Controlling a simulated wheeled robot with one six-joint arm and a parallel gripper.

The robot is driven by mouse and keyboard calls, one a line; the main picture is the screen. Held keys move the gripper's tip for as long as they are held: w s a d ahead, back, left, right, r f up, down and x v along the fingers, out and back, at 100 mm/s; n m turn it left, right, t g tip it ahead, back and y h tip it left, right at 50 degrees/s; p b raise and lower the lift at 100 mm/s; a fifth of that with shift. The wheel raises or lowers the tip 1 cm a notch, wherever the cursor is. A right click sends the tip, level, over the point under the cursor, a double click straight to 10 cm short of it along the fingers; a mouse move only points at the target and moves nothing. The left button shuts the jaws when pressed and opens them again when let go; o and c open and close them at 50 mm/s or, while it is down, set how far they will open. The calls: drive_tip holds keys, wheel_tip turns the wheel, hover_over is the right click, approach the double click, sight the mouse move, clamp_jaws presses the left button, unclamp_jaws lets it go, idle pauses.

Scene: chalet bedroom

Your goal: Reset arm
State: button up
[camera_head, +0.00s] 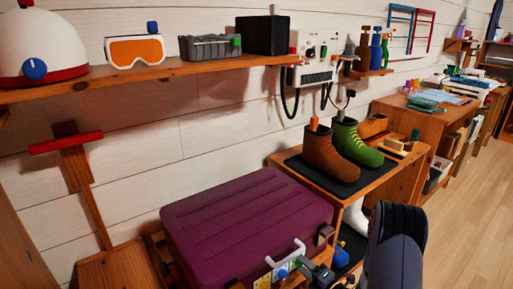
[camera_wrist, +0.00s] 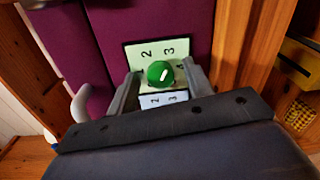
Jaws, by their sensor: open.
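My gripper (camera_wrist: 162,78) is open, with its two grey fingers on either side of a green knob (camera_wrist: 160,72) with a white mark. I cannot tell if the fingers touch the knob. The knob sits on a pale panel (camera_wrist: 138,55) with printed numbers, on the front of a purple suitcase (camera_wrist: 105,45). In the head view the purple suitcase (camera_head: 245,225) lies closed on a wooden stand, and my dark arm comes in from the bottom right to its front edge. The fingers are hard to make out there.
A wooden shelf (camera_head: 150,71) above holds a white helmet (camera_head: 40,45), orange goggles (camera_head: 135,50) and a black box (camera_head: 264,35). A brown boot (camera_head: 331,153) and a green boot (camera_head: 356,142) stand on a rack to the right. Open wooden floor (camera_head: 470,215) lies at the right.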

drive_tip(key=n+b, duration=0.4)
drive_tip(key=n, duration=0.3)
drive_tip(key=shift+f+t, duration=0.15)
drive_tip(key=shift+t, duration=0.15)
drive_tip(key=n+b, duration=0.2)
drive_tip(key=n, duration=0.2)
drive_tip(key=shift+n+h+b, duration=0.3)
drive_tip(key=shift+n+b, duration=0.1)
drive_tip(key=shift+a+n+b, duration=0.1)
drive_tip(key=shift+n+b, duration=0.6)
drive_tip(key=shift+n, duration=0.7)
drive_tip(key=shift+s, duration=0.1)
